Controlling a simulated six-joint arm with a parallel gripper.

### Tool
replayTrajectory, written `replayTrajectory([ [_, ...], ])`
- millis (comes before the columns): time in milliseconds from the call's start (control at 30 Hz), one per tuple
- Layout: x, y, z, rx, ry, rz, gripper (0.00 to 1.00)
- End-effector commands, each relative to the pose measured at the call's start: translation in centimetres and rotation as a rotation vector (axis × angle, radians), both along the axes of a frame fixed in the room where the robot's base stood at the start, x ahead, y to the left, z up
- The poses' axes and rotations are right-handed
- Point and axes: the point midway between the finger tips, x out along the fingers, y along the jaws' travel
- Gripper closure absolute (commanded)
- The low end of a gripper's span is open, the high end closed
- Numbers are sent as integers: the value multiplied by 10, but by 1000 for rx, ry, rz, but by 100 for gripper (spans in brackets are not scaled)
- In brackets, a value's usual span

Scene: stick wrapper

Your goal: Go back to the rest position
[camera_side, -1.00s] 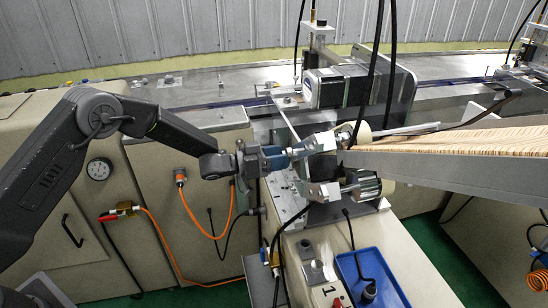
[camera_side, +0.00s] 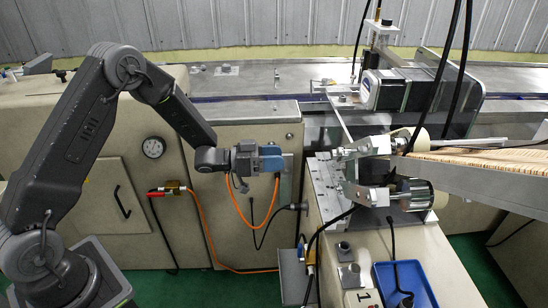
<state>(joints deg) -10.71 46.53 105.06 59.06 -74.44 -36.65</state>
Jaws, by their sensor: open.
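My gripper (camera_side: 276,159), with a blue part at its end, hangs in front of the beige cabinet of the machine. It is open and I see nothing between its jaws. It is apart from the wrapper's metal feed head (camera_side: 375,160), with a clear gap to the right of it. A stack of pale wooden sticks (camera_side: 480,162) lies in the sloping metal chute (camera_side: 490,178) at the right. The fingertips are small and hard to make out.
Orange hoses (camera_side: 203,222) and black cables hang below and beside the gripper. A blue tray (camera_side: 405,283) sits on the lower machine top. A motor unit (camera_side: 398,90) stands on the long bench behind. A round gauge (camera_side: 153,147) is on the left cabinet.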

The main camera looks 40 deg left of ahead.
Motion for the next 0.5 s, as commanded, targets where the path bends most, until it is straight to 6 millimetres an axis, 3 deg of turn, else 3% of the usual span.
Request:
replayTrajectory([
  [333,2,1,5,18,-3,17,46],
  [500,13,9,41,146,-1,160,46],
])
